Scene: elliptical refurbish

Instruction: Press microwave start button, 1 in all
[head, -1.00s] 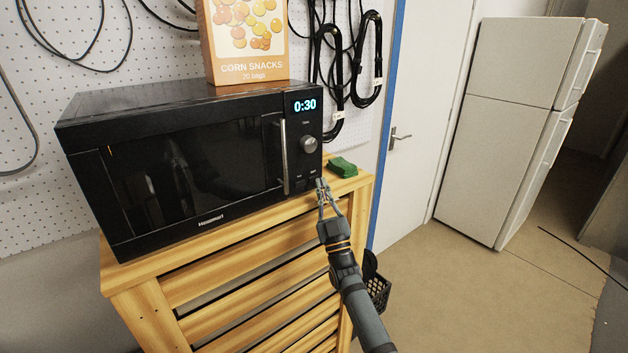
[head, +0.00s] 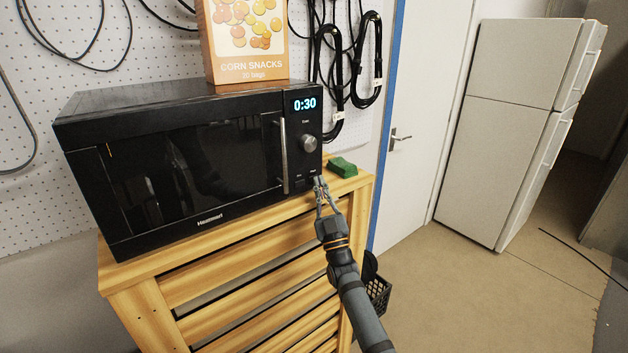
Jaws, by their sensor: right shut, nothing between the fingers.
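A black microwave (head: 190,160) stands on a slatted wooden cabinet, its door shut. Its lit display (head: 304,104) reads 0:30, and a round knob (head: 309,143) sits below it. Small buttons (head: 299,182) lie at the bottom of the control panel. My right gripper (head: 319,182) is shut and empty, with its fingertips at the lower right corner of the panel, over the lower buttons. The fingertips hide part of that area, and I cannot tell whether they touch a button. My left gripper is not in view.
A corn snacks box (head: 246,40) stands on the microwave. A green sponge-like item (head: 342,167) lies on the wooden cabinet (head: 230,285) to the right. Cables hang on the pegboard behind. A black basket (head: 378,292) is beside the cabinet. Open floor lies before the white fridge (head: 515,130).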

